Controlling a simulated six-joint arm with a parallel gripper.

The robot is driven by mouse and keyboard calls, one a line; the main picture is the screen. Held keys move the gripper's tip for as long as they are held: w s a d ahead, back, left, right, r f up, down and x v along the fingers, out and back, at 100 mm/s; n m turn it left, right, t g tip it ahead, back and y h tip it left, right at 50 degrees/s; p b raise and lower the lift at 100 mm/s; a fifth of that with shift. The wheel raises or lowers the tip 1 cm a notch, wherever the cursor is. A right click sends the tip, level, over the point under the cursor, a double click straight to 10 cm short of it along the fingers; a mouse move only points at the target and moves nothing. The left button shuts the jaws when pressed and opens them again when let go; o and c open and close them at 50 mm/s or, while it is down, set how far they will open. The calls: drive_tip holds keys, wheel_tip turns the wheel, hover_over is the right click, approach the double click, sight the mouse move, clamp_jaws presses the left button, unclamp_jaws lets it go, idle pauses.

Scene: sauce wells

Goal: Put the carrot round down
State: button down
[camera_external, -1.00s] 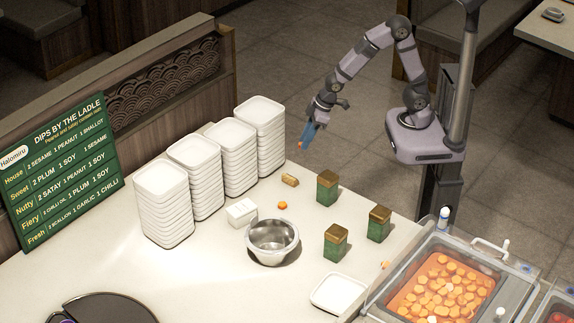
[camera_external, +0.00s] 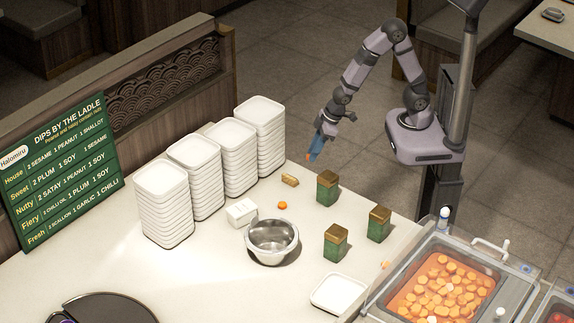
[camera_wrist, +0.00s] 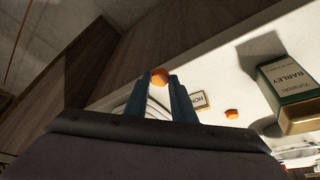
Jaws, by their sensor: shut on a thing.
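My gripper (camera_external: 312,152) is shut on an orange carrot round (camera_wrist: 160,76), held between the blue fingertips in the wrist view. In the external view it hangs beyond the counter's back edge, and only a bit of orange shows at its tips. A second carrot round (camera_external: 283,205) lies on the counter, and it also shows in the wrist view (camera_wrist: 231,113). A third small orange piece (camera_external: 384,264) lies beside the pan of carrot rounds (camera_external: 440,290) at the right.
Several green boxes with brown tops, one of them here (camera_external: 327,187), stand near the gripper. A steel bowl (camera_external: 272,238), a small white box (camera_external: 241,211) and a tan block (camera_external: 290,180) are on the counter. Tall stacks of white dishes (camera_external: 258,140) stand at the left.

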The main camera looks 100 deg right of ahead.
drive_tip(key=shift+n, duration=0.5)
drive_tip(key=w+a+b, duration=0.1)
drive_tip(key=w+a, duration=0.1)
drive_tip(key=a, duration=0.3)
drive_tip(key=w+a+r+b, duration=0.1)
drive_tip(key=a, duration=0.4)
drive_tip(key=w+a+r+b, duration=0.1)
drive_tip(key=w+a, duration=0.1)
drive_tip(key=a, duration=0.3)
drive_tip(key=shift+w, duration=0.35)
drive_tip(key=a+r+b, duration=0.2)
drive_tip(key=a+r, duration=0.1)
drive_tip(key=a, duration=0.6)
wheel_tip(320, 180, up, 2)
hover_over(309, 222)
drive_tip(key=s, duration=0.1)
drive_tip(key=shift+s+r+b, duration=0.1)
drive_tip(key=shift+s+b, duration=0.1)
drive_tip(key=shift+b, duration=0.2)
drive_tip(key=shift+f+p, duration=0.55)
drive_tip(key=shift+f, duration=4.3)
drive_tip(key=shift+f+b, duration=0.25)
drive_tip(key=shift+b, duration=0.1)
drive_tip(key=c, duration=1.5)
unclamp_jaws()
drive_tip(key=shift+r, duration=0.1)
